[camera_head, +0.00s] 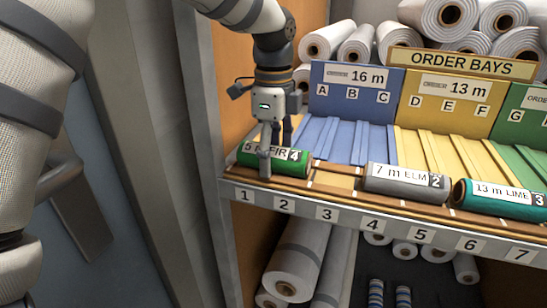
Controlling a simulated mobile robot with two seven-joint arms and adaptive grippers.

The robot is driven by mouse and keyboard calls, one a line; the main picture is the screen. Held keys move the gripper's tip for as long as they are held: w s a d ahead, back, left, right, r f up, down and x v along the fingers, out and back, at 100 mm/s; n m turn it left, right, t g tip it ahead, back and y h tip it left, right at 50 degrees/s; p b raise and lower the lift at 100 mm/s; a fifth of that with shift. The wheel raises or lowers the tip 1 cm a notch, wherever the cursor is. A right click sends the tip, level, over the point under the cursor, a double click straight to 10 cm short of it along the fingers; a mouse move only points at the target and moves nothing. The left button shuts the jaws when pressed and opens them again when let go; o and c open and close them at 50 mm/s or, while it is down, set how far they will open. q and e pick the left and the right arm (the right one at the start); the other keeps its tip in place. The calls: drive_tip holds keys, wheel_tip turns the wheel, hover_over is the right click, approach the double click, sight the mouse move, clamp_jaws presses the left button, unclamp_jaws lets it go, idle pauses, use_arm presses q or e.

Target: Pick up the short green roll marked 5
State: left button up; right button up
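The short green roll (292,168) lies on the front ledge above slot numbers 1 to 3. Its white label reads "5 m FIR", partly covered, with a dark 4 at its right end. My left gripper (276,150) points down over this roll. One finger crosses the front of the label and the other is behind the roll, so the fingers straddle it. I cannot tell whether they press on it. The roll seems to rest on the ledge. My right gripper is not in view.
A grey roll (407,184) marked 7 m ELM and a teal roll (499,199) marked 13 m LIME lie further right on the ledge. Behind are the blue bay (345,92) and yellow bay (444,104). A wooden side panel is at left.

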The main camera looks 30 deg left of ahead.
use_arm(q)
drive_tip(key=c, duration=1.2)
